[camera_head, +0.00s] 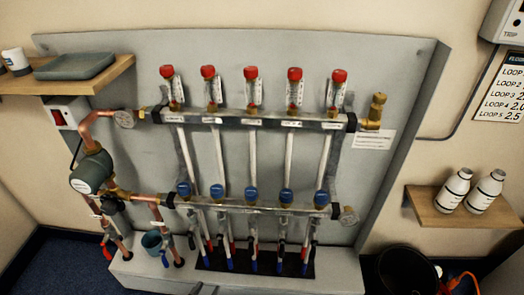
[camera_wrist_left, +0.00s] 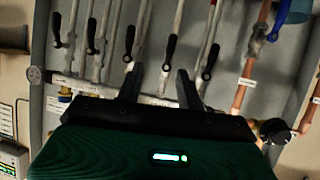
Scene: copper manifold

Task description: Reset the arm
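My left gripper (camera_wrist_left: 159,74) shows in the left wrist view, its two dark fingers apart with nothing held between them. Beyond the fingers is the manifold's lower part, with white pipes and several black-handled valves (camera_wrist_left: 169,52). I cannot tell whether the fingers touch anything there. In the head view the manifold's upper bar (camera_head: 255,121) carries red-capped flow meters, and its lower bar (camera_head: 255,208) carries blue caps. At most a small grey tip of my left gripper shows at the head view's bottom edge. My right gripper is in neither view.
A wooden shelf (camera_head: 112,78) at the left holds a grey tray (camera_head: 75,66) and a white mug (camera_head: 16,61). A right shelf (camera_head: 425,208) holds two white bottles (camera_head: 453,190). A black bucket (camera_head: 405,272) stands below. A teal cup (camera_head: 152,243) stands beside the copper pipes.

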